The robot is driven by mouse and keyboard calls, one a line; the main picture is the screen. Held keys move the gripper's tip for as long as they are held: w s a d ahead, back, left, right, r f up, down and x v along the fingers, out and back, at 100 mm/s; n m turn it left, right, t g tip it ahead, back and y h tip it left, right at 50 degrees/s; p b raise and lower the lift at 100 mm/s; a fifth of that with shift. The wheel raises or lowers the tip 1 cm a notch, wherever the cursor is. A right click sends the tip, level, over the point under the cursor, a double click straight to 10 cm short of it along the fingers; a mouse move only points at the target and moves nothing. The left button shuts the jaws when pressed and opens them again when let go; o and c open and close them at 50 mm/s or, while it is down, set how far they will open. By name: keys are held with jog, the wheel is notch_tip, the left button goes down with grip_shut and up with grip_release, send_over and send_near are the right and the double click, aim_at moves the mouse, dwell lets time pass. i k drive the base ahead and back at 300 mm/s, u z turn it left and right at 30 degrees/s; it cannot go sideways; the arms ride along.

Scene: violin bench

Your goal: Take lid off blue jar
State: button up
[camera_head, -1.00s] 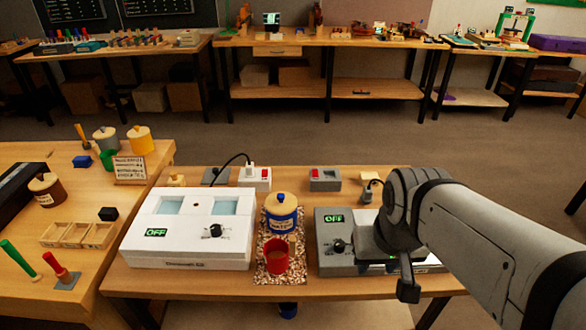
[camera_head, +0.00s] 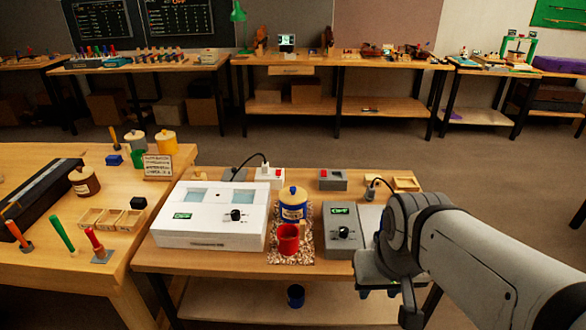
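The blue jar (camera_head: 293,210) stands upright on a speckled mat in the middle of the near bench. Its tan lid (camera_head: 293,191) with a small knob sits on top of it. A red cup (camera_head: 288,239) stands just in front of the jar and touches or overlaps its lower part in the picture. My gripper (camera_head: 385,291) is at the right, over the bench's front right area, apart from the jar. Its fingers are mostly hidden by the arm, so I cannot tell whether it is open.
A white box with an OFF display (camera_head: 209,233) stands left of the jar, and a grey box with an OFF display (camera_head: 341,241) stands right of it. A dark blue cup (camera_head: 296,295) is on the lower shelf. The side bench (camera_head: 60,270) is crowded with jars and tools.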

aim_at(291, 195)
jog(key=u, duration=0.05)
jog(key=i, duration=0.9)
jog(key=z, duration=0.05)
